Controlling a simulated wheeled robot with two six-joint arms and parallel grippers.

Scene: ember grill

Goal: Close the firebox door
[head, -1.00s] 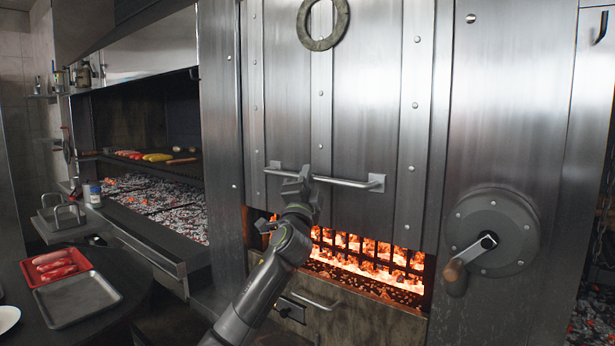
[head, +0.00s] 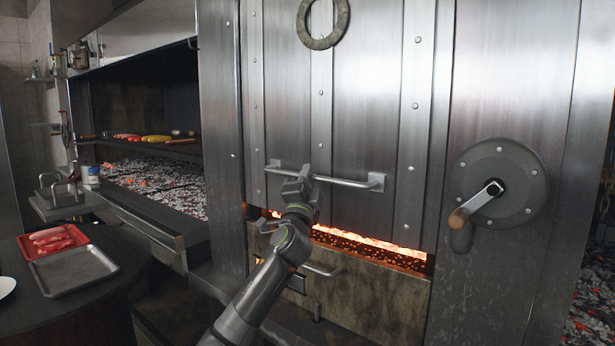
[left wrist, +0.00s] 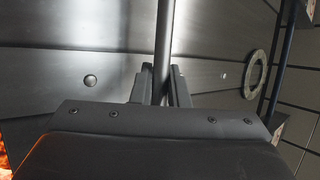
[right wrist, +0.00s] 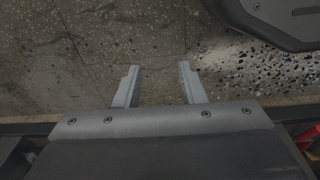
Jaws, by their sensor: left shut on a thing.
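The firebox door (head: 363,110) is a tall steel panel with riveted straps and a ring at the top. Its bottom edge hangs a little above the sill, and a narrow strip of glowing embers (head: 372,248) shows below it. The horizontal bar handle (head: 345,182) runs across its lower part. My left gripper (head: 303,180) is shut on the handle near its left end. In the left wrist view the handle bar (left wrist: 164,40) passes between the fingers (left wrist: 161,88). My right gripper (right wrist: 160,88) is open and empty above a speckled floor; it is not in the head view.
A round crank wheel with a wooden knob (head: 458,219) is on the steel wall at right. A lower panel with a small handle (head: 322,270) sits below the opening. At left are a grill with coals (head: 160,180), a red tray (head: 27,250) and a metal tray (head: 75,284).

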